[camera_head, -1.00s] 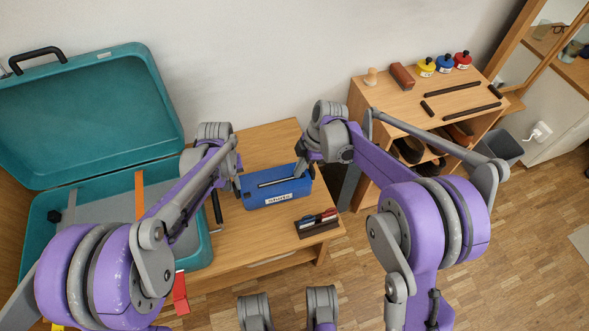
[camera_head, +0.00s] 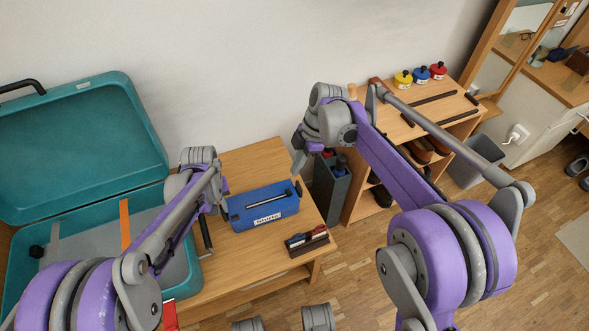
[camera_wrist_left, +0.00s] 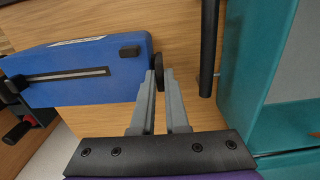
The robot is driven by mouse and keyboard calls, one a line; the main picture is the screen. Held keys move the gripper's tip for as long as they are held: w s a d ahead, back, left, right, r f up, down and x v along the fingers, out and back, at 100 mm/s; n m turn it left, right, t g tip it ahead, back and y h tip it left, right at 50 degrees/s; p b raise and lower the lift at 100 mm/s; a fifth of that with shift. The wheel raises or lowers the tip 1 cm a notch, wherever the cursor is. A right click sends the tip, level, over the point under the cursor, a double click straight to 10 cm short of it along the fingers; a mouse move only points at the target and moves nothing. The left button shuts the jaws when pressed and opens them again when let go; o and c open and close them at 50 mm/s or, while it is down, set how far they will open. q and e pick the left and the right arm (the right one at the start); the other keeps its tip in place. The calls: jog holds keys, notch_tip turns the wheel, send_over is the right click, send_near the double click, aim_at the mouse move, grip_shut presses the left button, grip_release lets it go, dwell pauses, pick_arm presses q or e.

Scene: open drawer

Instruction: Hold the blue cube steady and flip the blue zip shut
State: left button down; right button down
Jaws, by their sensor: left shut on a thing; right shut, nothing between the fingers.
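The blue cube (camera_head: 246,218), a flat box with a white label, lies on the wooden table. A dark slot with a pale strip, apparently the zip (camera_head: 268,200), runs along its top; I cannot tell whether it is shut. In the left wrist view a small black block (camera_wrist_left: 130,51) sits on the cube's near end. My left gripper (camera_head: 222,204) is at the cube's left end; in its wrist view its fingers (camera_wrist_left: 159,74) are shut on a dark round-edged tab (camera_wrist_left: 159,66) there. My right gripper (camera_head: 298,162) is shut and empty, above and apart from the cube's right end.
An open teal suitcase (camera_head: 85,150) stands close on the left.

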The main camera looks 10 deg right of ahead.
pick_arm(q)
jog(key=c, duration=0.8)
grip_release()
jog(key=shift+c, duration=0.2)
